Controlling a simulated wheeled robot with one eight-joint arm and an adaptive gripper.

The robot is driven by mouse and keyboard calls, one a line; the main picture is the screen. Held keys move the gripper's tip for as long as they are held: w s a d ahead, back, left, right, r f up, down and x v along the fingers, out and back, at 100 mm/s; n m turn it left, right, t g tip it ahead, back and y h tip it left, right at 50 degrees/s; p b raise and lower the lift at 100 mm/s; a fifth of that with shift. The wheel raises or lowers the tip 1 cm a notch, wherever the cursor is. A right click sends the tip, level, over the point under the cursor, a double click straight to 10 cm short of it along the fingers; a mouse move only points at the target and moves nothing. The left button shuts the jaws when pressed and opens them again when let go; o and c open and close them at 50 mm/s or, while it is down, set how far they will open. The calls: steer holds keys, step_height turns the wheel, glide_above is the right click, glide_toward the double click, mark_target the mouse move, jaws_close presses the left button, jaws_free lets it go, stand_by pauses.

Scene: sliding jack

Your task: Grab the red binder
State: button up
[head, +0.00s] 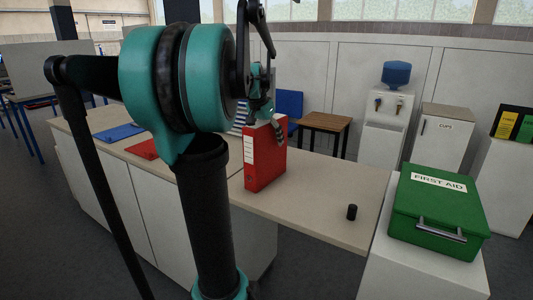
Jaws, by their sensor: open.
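The red binder (265,157) stands upright on the beige counter, right of my arm's column. Its narrow spine, with a white label, faces left and its broad red side faces right. My gripper (278,130) is at the top edge of the binder, with dark, ridged fingers hanging down there. It is open. Only part of it shows, and I cannot tell whether a finger touches the binder or whether the fingers are on both sides of it.
A small black cylinder (352,212) stands on the counter (325,190). A green first aid box (438,213) sits on a white cabinet at right. A red item (143,149) and a blue folder (119,132) lie at left. The counter between binder and cylinder is clear.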

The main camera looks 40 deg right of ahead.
steer(key=shift+f, duration=0.25)
stand_by(0.5)
steer(key=shift+c, duration=0.6)
jaws_close()
